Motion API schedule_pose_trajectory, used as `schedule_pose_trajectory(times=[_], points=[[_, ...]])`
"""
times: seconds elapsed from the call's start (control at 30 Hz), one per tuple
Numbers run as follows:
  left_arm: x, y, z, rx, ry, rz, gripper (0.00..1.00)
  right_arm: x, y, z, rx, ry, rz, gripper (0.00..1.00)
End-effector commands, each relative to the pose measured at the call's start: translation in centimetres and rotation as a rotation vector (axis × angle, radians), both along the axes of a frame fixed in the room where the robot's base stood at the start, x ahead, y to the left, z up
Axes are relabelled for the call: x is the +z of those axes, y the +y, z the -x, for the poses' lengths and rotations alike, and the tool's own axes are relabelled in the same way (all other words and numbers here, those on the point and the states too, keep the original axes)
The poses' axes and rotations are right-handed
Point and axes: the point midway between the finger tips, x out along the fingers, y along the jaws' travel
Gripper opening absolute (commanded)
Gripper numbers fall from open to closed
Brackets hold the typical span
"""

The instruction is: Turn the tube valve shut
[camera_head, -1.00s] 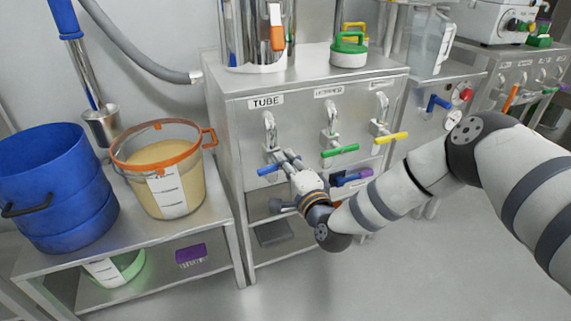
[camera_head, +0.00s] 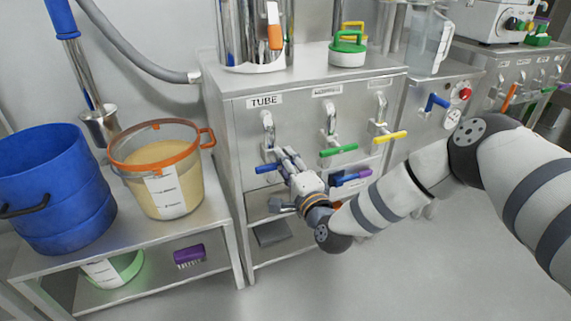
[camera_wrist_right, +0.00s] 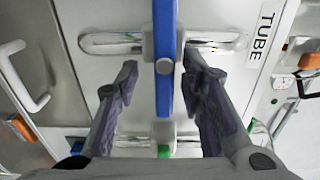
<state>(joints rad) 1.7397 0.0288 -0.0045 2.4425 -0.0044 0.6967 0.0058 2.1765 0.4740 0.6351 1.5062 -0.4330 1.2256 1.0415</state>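The tube valve's blue lever (camera_head: 268,169) lies roughly level on the steel cabinet, below the TUBE label (camera_head: 265,101) and a curved metal tap (camera_head: 268,127). My right gripper (camera_head: 284,157) is at the lever's right part, with the fingers in front of the cabinet face. In the right wrist view the blue lever (camera_wrist_right: 165,60) runs between the two spread fingers of the gripper (camera_wrist_right: 162,80). There is a visible gap on each side, so the gripper is open and not closed on it. The TUBE label (camera_wrist_right: 264,32) shows there too. My left gripper is out of view.
A green lever (camera_head: 339,151) and a yellow lever (camera_head: 391,137) sit to the right on the same cabinet. An orange-rimmed bucket (camera_head: 152,198) and blue bins (camera_head: 52,187) stand on a steel bench (camera_head: 214,205) at left. Open floor lies at lower right.

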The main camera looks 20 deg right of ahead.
Motion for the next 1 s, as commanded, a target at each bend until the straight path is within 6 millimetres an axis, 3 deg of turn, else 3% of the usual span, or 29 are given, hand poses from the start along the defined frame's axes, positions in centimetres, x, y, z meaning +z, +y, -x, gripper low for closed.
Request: schedule_pose_trajectory(times=[0.23,0.5,0.7,1.0], points=[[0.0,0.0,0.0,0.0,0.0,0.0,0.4,0.1,0.1,0.9,0.002,-0.002,-0.001,0.36],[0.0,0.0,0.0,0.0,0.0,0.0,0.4,0.1,-0.3,7.9,0.0,0.001,-0.003,0.36],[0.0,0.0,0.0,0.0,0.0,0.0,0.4,0.1,-0.4,11.4,0.0,0.0,-0.002,0.36],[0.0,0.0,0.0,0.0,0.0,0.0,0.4,0.2,-0.4,12.1,0.0,-0.002,0.0,0.36]])
